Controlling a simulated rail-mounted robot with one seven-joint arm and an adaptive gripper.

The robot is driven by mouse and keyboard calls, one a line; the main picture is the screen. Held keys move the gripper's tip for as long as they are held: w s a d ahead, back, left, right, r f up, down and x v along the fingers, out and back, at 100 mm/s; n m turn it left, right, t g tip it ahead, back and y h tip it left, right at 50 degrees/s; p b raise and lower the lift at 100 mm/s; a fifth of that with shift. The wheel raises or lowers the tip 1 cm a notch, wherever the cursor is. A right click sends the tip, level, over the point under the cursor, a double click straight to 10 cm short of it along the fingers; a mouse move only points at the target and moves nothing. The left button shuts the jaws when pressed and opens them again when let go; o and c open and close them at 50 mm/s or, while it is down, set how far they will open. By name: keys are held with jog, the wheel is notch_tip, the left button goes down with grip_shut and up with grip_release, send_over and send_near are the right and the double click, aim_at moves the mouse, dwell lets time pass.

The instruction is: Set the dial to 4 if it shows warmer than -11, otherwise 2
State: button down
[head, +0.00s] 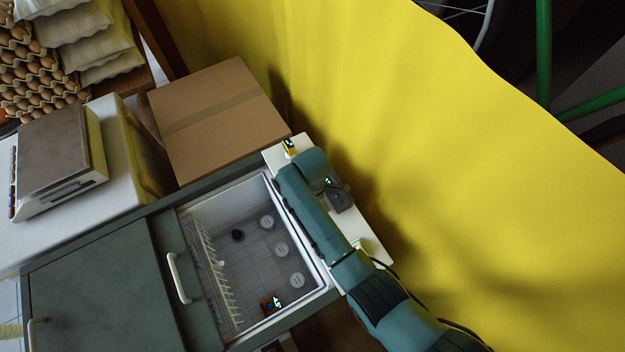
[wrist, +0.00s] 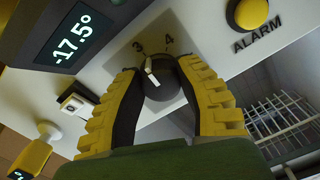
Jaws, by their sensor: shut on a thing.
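The dial (wrist: 161,88) is a dark round knob with a white pointer on a white panel (wrist: 203,38). Its pointer leans up and left, toward the printed 3; a 4 is printed to the right, and other marks are hidden. My gripper (wrist: 158,74), with yellow ridged fingers, is shut on the knob, one finger on each side. A dark display (wrist: 70,38) at the upper left of the wrist view reads -17.5°. In the head view my arm covers the dial and gripper.
A yellow ALARM button (wrist: 251,13) sits right of the dial, and a small white switch (wrist: 77,104) left. A cardboard box (head: 215,120) stands behind.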

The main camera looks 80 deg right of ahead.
jog(key=m+p, duration=0.2)
jog(key=m, duration=0.2)
jog(key=shift+s+a, duration=0.1)
jog(key=shift+a, duration=0.05)
jog(key=c, duration=1.8)
grip_release()
jog(key=m+p, duration=0.1)
jog(key=m, duration=0.3)
jog(key=shift+a+f+m+p, duration=0.1)
jog(key=shift+f+m+p, duration=0.05)
jog(key=shift+m+p, duration=0.2)
jog(key=o, duration=1.2)
jog(key=shift+c, duration=0.2)
notch_tip(320, 180, up, 12)
